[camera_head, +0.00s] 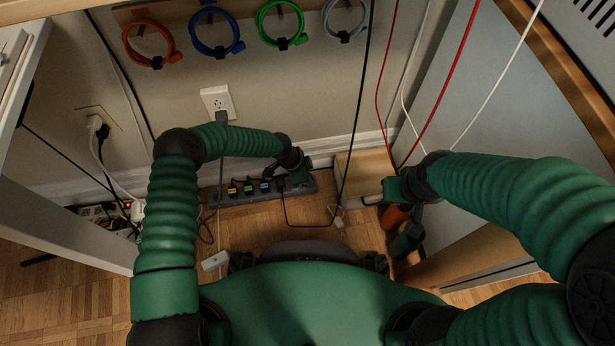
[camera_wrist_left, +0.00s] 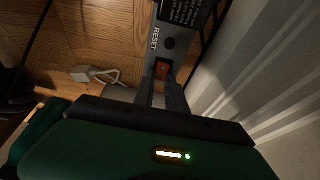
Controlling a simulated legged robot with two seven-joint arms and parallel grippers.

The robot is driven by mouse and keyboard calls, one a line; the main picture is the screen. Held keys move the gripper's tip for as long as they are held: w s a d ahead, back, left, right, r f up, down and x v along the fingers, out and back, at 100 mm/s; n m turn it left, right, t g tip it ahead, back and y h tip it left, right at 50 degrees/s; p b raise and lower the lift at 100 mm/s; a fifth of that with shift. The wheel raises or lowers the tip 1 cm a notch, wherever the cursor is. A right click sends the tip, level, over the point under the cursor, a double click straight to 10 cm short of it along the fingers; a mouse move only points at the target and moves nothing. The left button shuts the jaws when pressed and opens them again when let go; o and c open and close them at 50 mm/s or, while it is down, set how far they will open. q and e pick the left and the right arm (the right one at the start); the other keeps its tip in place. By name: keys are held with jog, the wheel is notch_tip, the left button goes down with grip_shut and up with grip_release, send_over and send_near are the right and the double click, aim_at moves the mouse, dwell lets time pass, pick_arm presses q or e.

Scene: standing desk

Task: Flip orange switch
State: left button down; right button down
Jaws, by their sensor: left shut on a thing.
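The orange switch (camera_wrist_left: 162,70) sits near the end of a grey power strip (camera_wrist_left: 185,38), beside the printed word RESET and a round dark button. My left gripper (camera_wrist_left: 161,84) is at the switch, its two fingertips close on either side of it and shut on it. In the head view the power strip (camera_head: 235,196) lies along the base of the wall, and my left gripper (camera_head: 299,178) is over its right end; my arm hides the switch there. My right arm reaches to the right of the strip; its gripper's jaws cannot be made out.
Several small plugs sit in the strip. A wall outlet (camera_head: 217,102) with a plugged cord is above it. Coloured cable coils (camera_head: 215,35) hang on the wall. Black, red and white cables hang at the right. A white connector (camera_head: 214,261) lies on the wooden floor.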

pick_arm(q)
jog(key=shift+d+y, duration=0.2)
jog(key=shift+y, duration=0.2)
jog(key=shift+f+g+y, duration=0.1)
jog(key=shift+g+y, duration=0.2)
jog(key=shift+y, duration=0.5)
jog(key=c, duration=1.4)
grip_release()
jog(key=shift+d, duration=0.1)
jog(key=shift+o, duration=0.2)
jog(key=shift+w, duration=0.1)
notch_tip(320, 180, up, 17)
jog(key=a+p, duration=0.2)
jog(key=p, duration=0.9)
jog(key=shift+s+a+f, duration=0.15)
jog(key=shift+s+f, duration=0.05)
jog(key=shift+s, duration=0.05)
